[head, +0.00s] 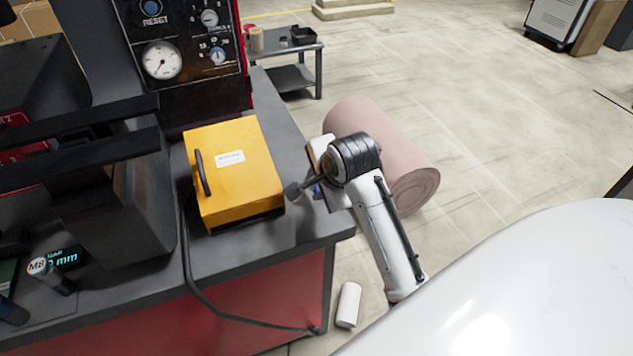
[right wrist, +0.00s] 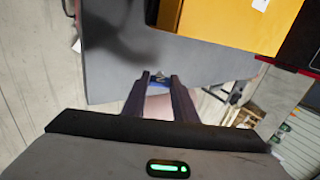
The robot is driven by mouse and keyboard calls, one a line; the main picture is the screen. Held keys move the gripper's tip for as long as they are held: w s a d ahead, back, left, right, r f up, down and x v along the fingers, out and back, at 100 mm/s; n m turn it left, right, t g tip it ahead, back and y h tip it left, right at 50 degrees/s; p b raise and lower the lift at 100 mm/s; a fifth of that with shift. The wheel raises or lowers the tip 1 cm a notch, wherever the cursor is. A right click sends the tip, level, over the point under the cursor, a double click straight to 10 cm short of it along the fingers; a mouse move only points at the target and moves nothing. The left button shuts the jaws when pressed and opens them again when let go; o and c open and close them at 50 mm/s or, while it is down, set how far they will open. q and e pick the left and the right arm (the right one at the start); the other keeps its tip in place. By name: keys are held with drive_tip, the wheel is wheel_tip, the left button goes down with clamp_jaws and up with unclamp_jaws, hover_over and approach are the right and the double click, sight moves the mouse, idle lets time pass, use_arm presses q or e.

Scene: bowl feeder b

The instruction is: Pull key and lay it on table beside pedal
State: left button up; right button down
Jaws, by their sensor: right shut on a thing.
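A yellow box-shaped unit (head: 232,172) with a dark handle and a white label stands on the grey table (head: 292,140); I take it for the pedal. It also shows in the right wrist view (right wrist: 235,22). My right gripper (head: 300,190) is just right of the box, at the table's right edge. In the right wrist view its two dark fingers (right wrist: 158,78) are shut on a small blue piece with a metal tip, apparently the key (right wrist: 157,88). The key is mostly hidden by the fingers, and its height above the table is unclear. My left gripper is not in view.
A dark machine panel with gauges (head: 185,55) stands behind the box. A dark cable (head: 188,255) runs along the box's left side and over the front edge. Grey bins (head: 120,190) fill the left. A narrow table strip right of the box is clear. A pink roll (head: 400,165) lies on the floor.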

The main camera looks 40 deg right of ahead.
drive_tip(key=shift+f, duration=0.6)
drive_tip(key=c, duration=1.4)
unclamp_jaws()
drive_tip(key=shift+o, duration=0.2)
drive_tip(key=shift+r, duration=0.1)
wheel_tip(320, 180, up, 10)
drive_tip(key=shift+f+p, duration=0.1)
drive_tip(key=shift+p, duration=0.5)
